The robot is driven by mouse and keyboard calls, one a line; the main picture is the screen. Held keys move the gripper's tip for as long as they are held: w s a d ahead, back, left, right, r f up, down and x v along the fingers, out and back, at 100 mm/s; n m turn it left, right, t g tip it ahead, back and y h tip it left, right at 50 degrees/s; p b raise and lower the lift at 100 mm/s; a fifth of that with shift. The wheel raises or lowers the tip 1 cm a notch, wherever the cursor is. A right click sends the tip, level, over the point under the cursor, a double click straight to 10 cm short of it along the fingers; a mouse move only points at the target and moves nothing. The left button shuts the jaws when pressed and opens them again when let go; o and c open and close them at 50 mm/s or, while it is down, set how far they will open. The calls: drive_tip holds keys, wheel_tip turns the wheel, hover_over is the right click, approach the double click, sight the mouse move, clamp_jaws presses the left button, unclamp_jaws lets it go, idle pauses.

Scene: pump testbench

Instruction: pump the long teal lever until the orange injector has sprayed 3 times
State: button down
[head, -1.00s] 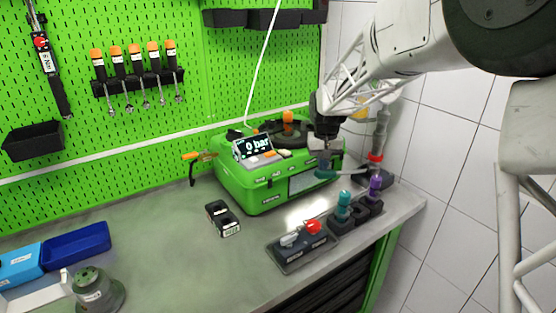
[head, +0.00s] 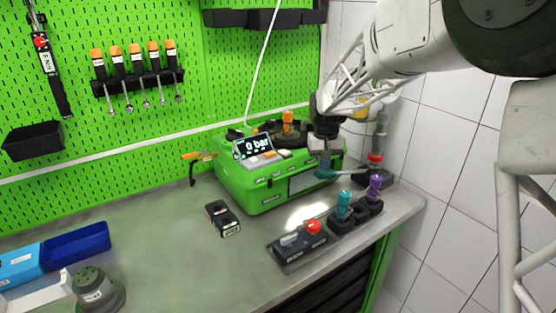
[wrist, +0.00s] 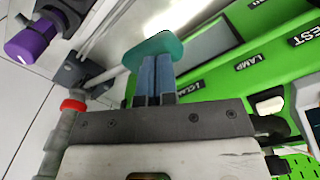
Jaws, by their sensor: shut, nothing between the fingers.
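The long teal lever (head: 325,174) sticks out in front of the right side of the green pump bench. Its teal grip also shows in the wrist view (wrist: 160,45), on a pale rod. My gripper (head: 323,158) is at the grip end of the lever. In the wrist view its blue fingers (wrist: 155,75) are shut together with nothing between them, overlapping the grip. I cannot tell whether they touch it. An orange part, seemingly the injector (head: 288,116), stands upright on top of the bench; no spray shows. The display (head: 252,146) reads 0 bar.
A purple knob (head: 375,187) and a teal knob (head: 344,198) stand on black blocks at the front right. A panel with a red button (head: 313,227) lies nearby. A small black device (head: 222,218) lies on the worktop. The middle left of the worktop is clear.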

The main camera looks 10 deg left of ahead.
drive_tip(key=shift+r, duration=3)
drive_tip(key=shift+s+d, duration=0.1)
drive_tip(key=shift+s+d+r, duration=0.2)
drive_tip(key=shift+r, duration=0.05)
drive_tip(key=s+d+r+m+t, duration=0.1)
drive_tip(key=s+d+r, duration=0.2)
drive_tip(key=s+d, duration=0.6)
drive_tip(key=s+d+r+m, duration=0.15)
drive_tip(key=s+d, duration=0.35)
drive_tip(key=s, duration=0.8)
drive_tip(key=s+d+f, duration=0.2)
drive_tip(key=s+d, duration=0.1)
drive_tip(key=s, duration=0.7)
drive_tip(key=s+d+f+t, duration=0.1)
drive_tip(key=s+d+f, duration=0.1)
drive_tip(key=s, duration=0.9)
drive_tip(key=shift+d+f+m+t, duration=0.3)
drive_tip(key=shift+d+f+m, duration=0.1)
drive_tip(key=shift+d, duration=0.15)
